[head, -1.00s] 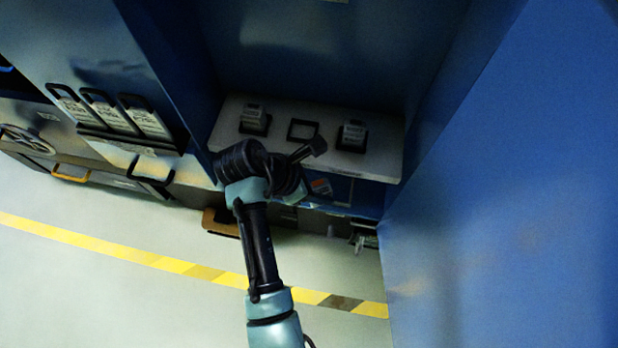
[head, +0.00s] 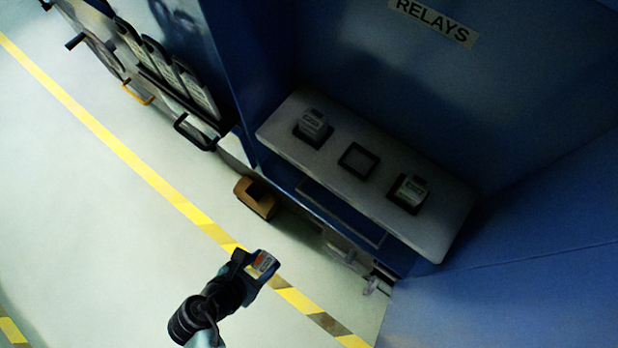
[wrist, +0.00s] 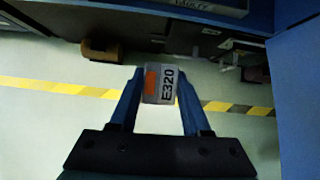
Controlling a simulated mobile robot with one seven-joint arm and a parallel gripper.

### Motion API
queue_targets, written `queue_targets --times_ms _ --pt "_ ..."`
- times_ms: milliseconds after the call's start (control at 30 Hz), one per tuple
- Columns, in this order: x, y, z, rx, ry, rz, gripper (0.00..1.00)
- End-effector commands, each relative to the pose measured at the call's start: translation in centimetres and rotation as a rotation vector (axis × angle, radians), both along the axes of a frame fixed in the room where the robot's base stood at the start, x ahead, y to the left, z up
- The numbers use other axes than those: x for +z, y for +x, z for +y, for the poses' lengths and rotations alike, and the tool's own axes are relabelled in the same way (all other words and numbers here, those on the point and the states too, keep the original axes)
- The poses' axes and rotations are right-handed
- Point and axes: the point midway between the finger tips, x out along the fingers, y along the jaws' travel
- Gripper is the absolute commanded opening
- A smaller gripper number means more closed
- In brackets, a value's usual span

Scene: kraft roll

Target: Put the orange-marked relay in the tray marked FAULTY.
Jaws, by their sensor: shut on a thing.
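The relay (head: 263,264) with an orange mark is held in my gripper (head: 258,268), out over the floor and apart from the shelf. In the wrist view, a tray edge (wrist: 232,10) at the top carries a partly cut-off label that may read FAULTY.
The white shelf (head: 285,140) under the RELAYS sign (head: 432,20) holds two relays (head: 313,124) (head: 409,190) in black sockets, with an empty socket (head: 358,160) between them. A blue panel (head: 500,300) stands at right.

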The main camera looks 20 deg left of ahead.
Motion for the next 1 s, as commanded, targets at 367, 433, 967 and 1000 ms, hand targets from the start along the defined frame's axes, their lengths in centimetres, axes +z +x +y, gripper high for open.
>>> queue_targets --times_ms 367,433,967,1000 --pt "-2.1 5.5 -1.7 -0.004 -0.097 -0.315 0.0" --pt "-1.8 7.5 -2.3 -0.006 -0.095 -0.313 0.0" --pt "-2.8 20.0 -6.4 -0.002 -0.097 -0.304 0.0" --pt "-3.6 20.2 -6.4 -0.001 -0.097 -0.303 0.0"
